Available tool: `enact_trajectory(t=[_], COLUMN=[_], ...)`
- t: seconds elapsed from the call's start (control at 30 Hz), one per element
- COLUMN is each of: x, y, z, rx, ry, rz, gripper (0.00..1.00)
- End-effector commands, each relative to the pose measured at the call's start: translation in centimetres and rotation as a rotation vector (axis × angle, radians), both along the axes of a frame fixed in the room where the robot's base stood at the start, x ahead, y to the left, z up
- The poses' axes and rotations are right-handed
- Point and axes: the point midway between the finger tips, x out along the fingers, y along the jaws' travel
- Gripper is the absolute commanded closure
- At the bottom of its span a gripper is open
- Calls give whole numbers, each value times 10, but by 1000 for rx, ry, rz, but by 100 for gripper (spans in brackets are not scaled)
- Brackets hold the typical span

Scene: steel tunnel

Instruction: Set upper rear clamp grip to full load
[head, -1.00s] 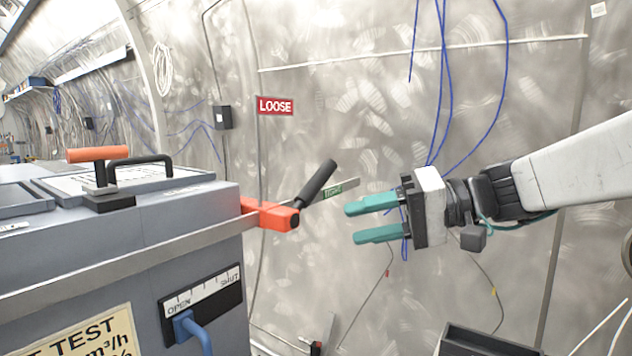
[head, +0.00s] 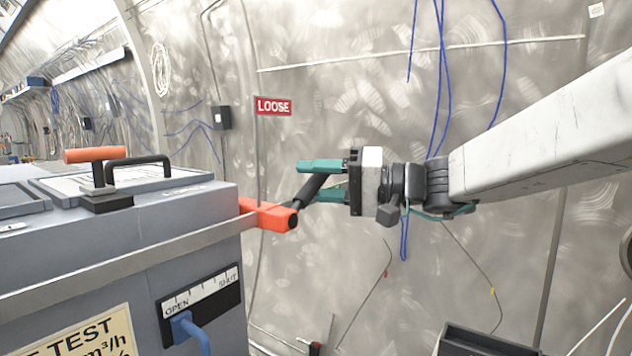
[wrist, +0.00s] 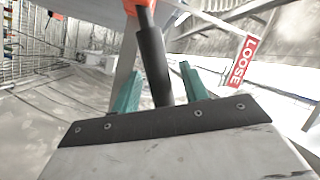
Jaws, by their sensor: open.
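The clamp is an orange-red body (head: 266,214) on the right end of the grey box, with a black grip lever (head: 311,190) slanting up to the right. My gripper (head: 318,181) is open, with teal fingers above and below the lever in the head view. In the wrist view the lever (wrist: 154,65) runs between the two open fingers (wrist: 160,88), apart from both as far as I can tell. A red LOOSE sign (head: 273,106) is above the clamp.
The grey box (head: 120,240) carries an orange T-handle (head: 97,156), a black carry handle (head: 139,160) and a blue lever (head: 188,328) beside an OPEN–SHUT scale. Blue cables (head: 440,80) hang on the steel wall. A dark bin (head: 485,340) stands at lower right.

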Motion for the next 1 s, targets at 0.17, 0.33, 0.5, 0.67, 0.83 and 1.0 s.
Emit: enact_trajectory(t=[0.17, 0.33, 0.5, 0.67, 0.83, 1.0], x=[0, 0, 2, 4, 4, 4], y=[0, -1, -2, -5, -5, -5], z=[0, 0, -6, -11, -11, -11], rx=[0, 1, 32, 83, 82, 81], ry=[0, 0, 43, 108, 106, 106], rz=[0, -1, -2, -2, -2, -2], gripper=[61, 100, 100, 100, 75, 56])
